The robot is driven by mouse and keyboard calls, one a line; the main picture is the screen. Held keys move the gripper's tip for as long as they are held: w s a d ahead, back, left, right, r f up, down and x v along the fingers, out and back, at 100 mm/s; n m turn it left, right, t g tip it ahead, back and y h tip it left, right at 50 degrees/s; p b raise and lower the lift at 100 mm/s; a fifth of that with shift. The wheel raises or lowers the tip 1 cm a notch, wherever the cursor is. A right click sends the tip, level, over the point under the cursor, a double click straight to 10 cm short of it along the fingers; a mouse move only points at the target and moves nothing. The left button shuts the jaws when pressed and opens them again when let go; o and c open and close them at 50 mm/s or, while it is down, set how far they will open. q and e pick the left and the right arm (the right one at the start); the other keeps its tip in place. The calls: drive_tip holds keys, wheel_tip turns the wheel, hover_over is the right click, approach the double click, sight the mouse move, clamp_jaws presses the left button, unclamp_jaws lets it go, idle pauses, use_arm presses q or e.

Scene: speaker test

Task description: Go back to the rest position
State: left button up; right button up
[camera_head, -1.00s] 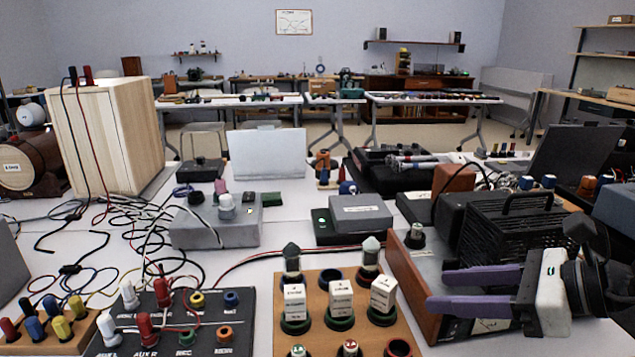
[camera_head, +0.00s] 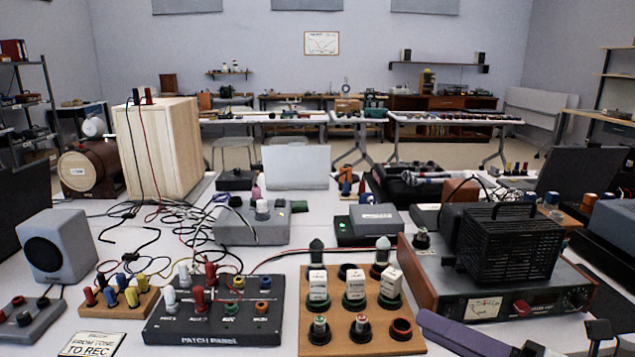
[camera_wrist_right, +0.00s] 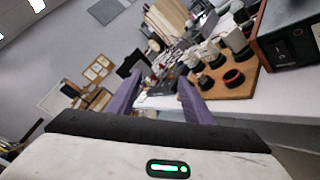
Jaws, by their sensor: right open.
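My right gripper (camera_head: 455,335) shows at the bottom right of the head view, with one purple finger in sight and the rest cut off by the lower edge. It is in front of the amplifier-like wooden-sided unit (camera_head: 412,278) and to the right of the peg board (camera_head: 316,343). In the right wrist view both purple fingers of the gripper (camera_wrist_right: 155,92) are spread apart, with nothing held between them. My left gripper is not in view.
The patch panel (camera_head: 200,338) stands left of the peg board, with loose cables behind it. A small speaker (camera_head: 76,262) and a label card (camera_head: 92,344) are at the left. A black caged unit (camera_head: 512,243) stands on the right. The table is crowded.

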drive_tip(key=s+d+f+m+t+h+p, duration=0.2)
drive_tip(key=f+m+h, duration=0.4)
drive_tip(key=m, duration=0.6)
drive_tip(key=s+d+f+m+t+h+p, duration=0.15)
drive_tip(key=f+m+h, duration=0.25)
drive_tip(key=f+m, duration=0.6)
use_arm(q)
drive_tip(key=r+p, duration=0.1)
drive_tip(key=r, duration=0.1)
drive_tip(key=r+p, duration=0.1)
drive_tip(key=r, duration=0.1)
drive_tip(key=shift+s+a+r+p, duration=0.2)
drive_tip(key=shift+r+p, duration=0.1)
drive_tip(key=shift+p, duration=0.1)
use_arm(e)
drive_tip(key=s+a+f+m+g, duration=0.2)
drive_tip(key=s+f+m+g, duration=0.1)
drive_tip(key=s+f+m, duration=0.2)
drive_tip(key=s+a+f+m+g+h, duration=0.1)
drive_tip(key=s+a+f+m+g, duration=0.2)
drive_tip(key=s+f+m, duration=0.3)
drive_tip(key=s+f, duration=0.2)
drive_tip(key=s, duration=0.1)
drive_tip(key=shift+s+a+f, duration=0.2)
drive_tip(key=shift+s+a, duration=0.05)
drive_tip(key=shift+s, duration=0.1)
